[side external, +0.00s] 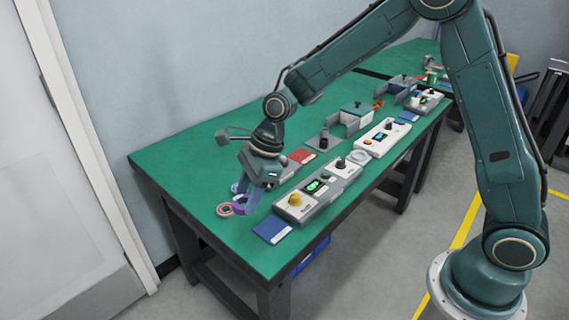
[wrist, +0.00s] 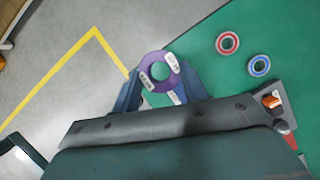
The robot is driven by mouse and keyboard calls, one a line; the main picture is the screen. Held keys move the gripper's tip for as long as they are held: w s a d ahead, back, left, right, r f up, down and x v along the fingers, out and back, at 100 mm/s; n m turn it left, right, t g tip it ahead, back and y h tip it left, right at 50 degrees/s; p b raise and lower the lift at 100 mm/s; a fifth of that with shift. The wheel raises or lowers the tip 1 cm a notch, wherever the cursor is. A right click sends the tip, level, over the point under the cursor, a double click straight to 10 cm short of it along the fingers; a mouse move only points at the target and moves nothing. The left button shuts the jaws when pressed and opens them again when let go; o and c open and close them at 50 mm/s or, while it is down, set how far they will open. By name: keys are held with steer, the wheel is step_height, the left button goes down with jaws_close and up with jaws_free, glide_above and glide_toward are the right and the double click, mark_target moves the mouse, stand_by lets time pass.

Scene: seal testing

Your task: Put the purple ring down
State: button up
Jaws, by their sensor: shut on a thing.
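The purple ring (wrist: 159,72) is held between the two fingers of my gripper (wrist: 158,88) in the wrist view. It carries white labels, and its open centre faces the camera. In the side external view, my gripper (side external: 243,198) is low near the left end of the green table, and the ring (side external: 236,188) shows only partly between the fingers. I cannot tell whether the ring touches the table.
The table's left end is near.

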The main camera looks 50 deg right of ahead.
mark_target(248, 249)
steer(key=shift+f, duration=6.9)
steer(key=shift+f, duration=0.15)
steer(key=o, duration=1.2)
steer(key=v, duration=1.2)
steer(key=shift+s+d, duration=0.1)
steer(key=shift+r, duration=0.2)
